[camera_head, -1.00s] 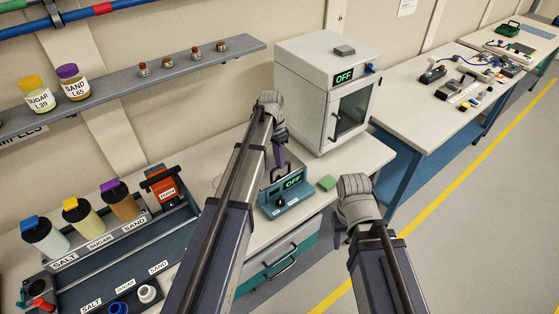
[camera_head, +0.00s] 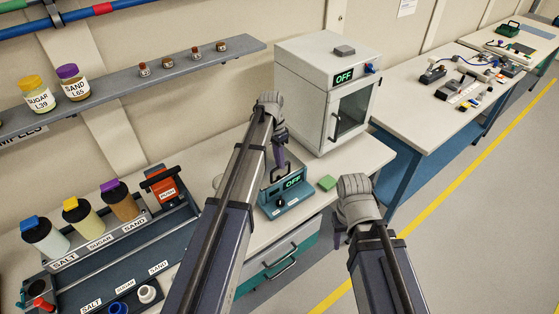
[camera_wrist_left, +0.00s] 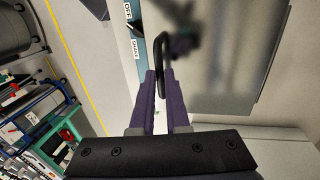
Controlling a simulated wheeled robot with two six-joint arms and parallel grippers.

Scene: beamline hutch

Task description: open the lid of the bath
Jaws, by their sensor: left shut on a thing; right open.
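The bath (camera_head: 288,201) is a small teal unit with a green OFF display, on the white bench below the oven. In the left wrist view its teal edge with labels (camera_wrist_left: 133,42) shows at the top. A black loop handle (camera_wrist_left: 161,52) stands at a grey, shiny panel (camera_wrist_left: 215,75), apparently the lid. My left gripper (camera_head: 279,163) is over the bath; in the wrist view its purple fingers (camera_wrist_left: 161,88) are shut on the handle. My left arm hides part of the bath and lid. My right gripper (camera_head: 338,233) is open and empty, in front of the bench.
A white oven (camera_head: 320,95) with an OFF display stands behind the bath. Left are labelled bottles (camera_head: 83,221) in a rack and an orange device (camera_head: 163,184). A shelf (camera_head: 120,89) runs above.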

